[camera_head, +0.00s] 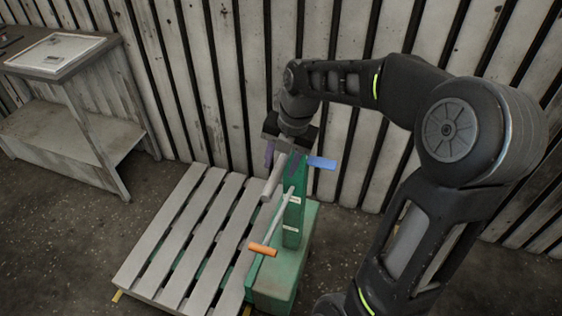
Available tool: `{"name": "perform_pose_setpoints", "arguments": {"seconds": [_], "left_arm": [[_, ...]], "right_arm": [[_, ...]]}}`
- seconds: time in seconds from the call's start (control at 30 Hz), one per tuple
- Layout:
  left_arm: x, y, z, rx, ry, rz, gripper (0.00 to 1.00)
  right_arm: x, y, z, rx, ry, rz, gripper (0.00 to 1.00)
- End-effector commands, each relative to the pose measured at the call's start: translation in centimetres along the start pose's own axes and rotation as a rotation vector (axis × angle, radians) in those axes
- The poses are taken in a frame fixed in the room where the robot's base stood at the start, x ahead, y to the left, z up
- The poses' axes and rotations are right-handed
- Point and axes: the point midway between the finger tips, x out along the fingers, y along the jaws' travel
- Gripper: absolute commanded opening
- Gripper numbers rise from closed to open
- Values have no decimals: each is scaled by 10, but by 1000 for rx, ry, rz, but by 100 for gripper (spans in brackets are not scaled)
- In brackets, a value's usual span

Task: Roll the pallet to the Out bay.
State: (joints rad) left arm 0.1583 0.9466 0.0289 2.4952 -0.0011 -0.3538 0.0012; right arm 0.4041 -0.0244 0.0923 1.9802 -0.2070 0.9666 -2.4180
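The grey slatted wooden pallet (187,238) lies on the floor left of centre. Green parts show through its gaps. A green pallet truck (278,270) stands against its right side, with an upright mast, a grey bar grip (271,184), a blue lever (321,163) and a rod with an orange crossbar (262,249). My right gripper (283,160) points down at the top of the mast. Its purple fingers are on either side of the bar grip's upper end; whether they press on it I cannot tell. My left gripper is not in view. No Out bay is recognisable.
A grey workbench (75,140) with a lower shelf and a pale framed panel (55,53) stands at the left. A slatted wall (215,80) closes off the back. Small yellow marks (117,296) show by the pallet's near corners. Dark floor is clear between bench and pallet.

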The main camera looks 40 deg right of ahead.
Motion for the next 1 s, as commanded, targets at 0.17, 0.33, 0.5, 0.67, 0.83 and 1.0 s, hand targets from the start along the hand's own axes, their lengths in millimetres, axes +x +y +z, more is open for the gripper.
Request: {"name": "perform_pose_setpoints", "arguments": {"seconds": [0.17,0.33,0.5,0.67,0.83,1.0], "left_arm": [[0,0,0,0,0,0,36],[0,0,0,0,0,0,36],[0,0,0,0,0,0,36],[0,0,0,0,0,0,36],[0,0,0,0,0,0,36],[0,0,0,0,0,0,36]], "right_arm": [[0,0,0,0,0,0,28],[0,0,0,0,0,0,14],[0,0,0,0,0,0,0],[0,0,0,0,0,0,0],[0,0,0,0,0,0,0],[0,0,0,0,0,0,0]]}}
